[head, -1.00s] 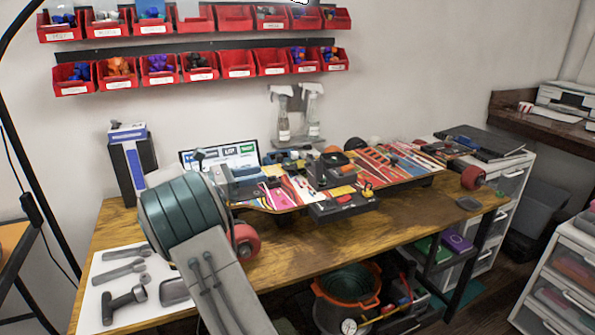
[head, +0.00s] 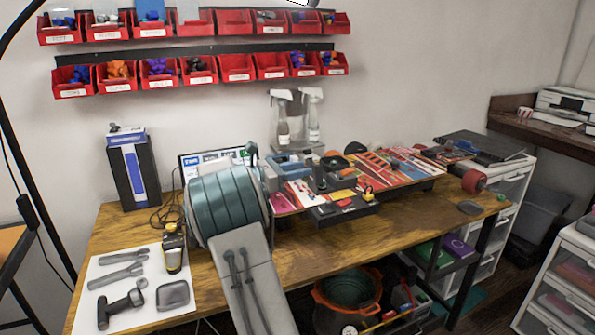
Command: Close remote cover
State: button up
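I cannot make out the remote or its cover for sure. A black and yellow handheld device (head: 173,248) stands by the white sheet at the left. A longboard (head: 400,165) with a colourful deck lies across the table, with a black box (head: 343,211) at its front edge holding small yellow and red parts. My thick teal and grey arm covers the board's left end. My gripper's fingers do not show, so their state is hidden.
A white sheet (head: 90,270) carries wrenches, a hammer-like tool (head: 121,306) and a grey block (head: 173,295). A dark box (head: 134,172) stands at the back left. Spray bottles (head: 313,115) stand behind the board. The wooden table (head: 380,232) is clear in front of the board.

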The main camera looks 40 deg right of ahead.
grip_shut()
jog(key=shift+r+p, duration=0.15)
jog(key=shift+p, duration=0.15)
